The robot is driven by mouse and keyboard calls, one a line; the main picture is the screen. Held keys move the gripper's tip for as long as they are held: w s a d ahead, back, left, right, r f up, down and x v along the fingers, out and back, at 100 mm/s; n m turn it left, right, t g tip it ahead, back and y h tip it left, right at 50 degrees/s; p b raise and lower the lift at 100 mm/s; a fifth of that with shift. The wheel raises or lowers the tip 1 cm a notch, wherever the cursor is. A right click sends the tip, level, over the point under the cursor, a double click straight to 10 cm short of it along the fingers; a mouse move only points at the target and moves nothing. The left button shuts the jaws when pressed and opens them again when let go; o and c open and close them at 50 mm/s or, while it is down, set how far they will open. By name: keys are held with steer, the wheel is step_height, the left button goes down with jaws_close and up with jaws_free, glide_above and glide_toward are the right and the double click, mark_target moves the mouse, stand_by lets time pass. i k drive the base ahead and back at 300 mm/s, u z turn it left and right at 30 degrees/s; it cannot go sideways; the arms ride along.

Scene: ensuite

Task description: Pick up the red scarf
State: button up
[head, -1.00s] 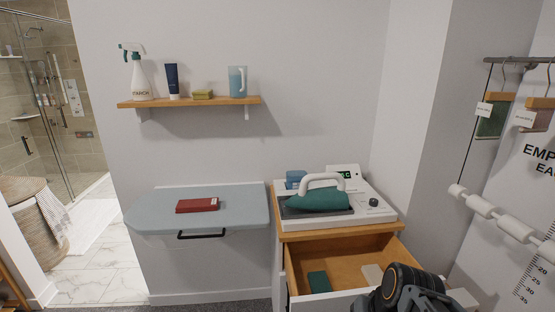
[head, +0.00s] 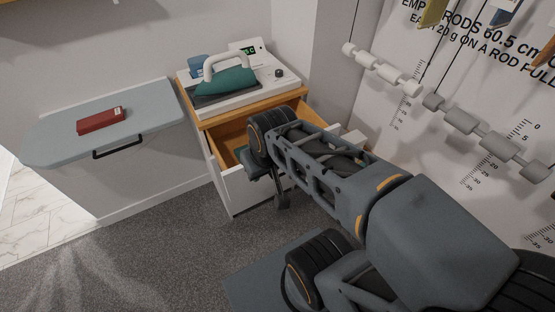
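A folded red item with a small pale tag, seemingly the red scarf (head: 101,121), lies flat on the grey-blue fold-out board (head: 60,142) at the left in the head view. My gripper (head: 281,196) is in front of the open drawer (head: 231,139), well to the right of the red item and apart from it. Its fingers are dark and partly hidden by my arm, so its opening is unclear. I see nothing held in it.
A green iron (head: 225,82) stands on a white station (head: 258,91) above the open drawer. The board has a black handle (head: 117,147) at its front. Weighted rods (head: 380,69) hang at the right. Grey carpet in front of the board is clear.

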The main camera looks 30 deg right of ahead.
mark_target(88, 125)
steer(key=u, duration=0.3)
steer(key=i, duration=0.35)
steer(key=u, duration=0.8)
steer(key=i, duration=0.5)
steer(key=u, duration=0.75)
steer(key=i, duration=1.4)
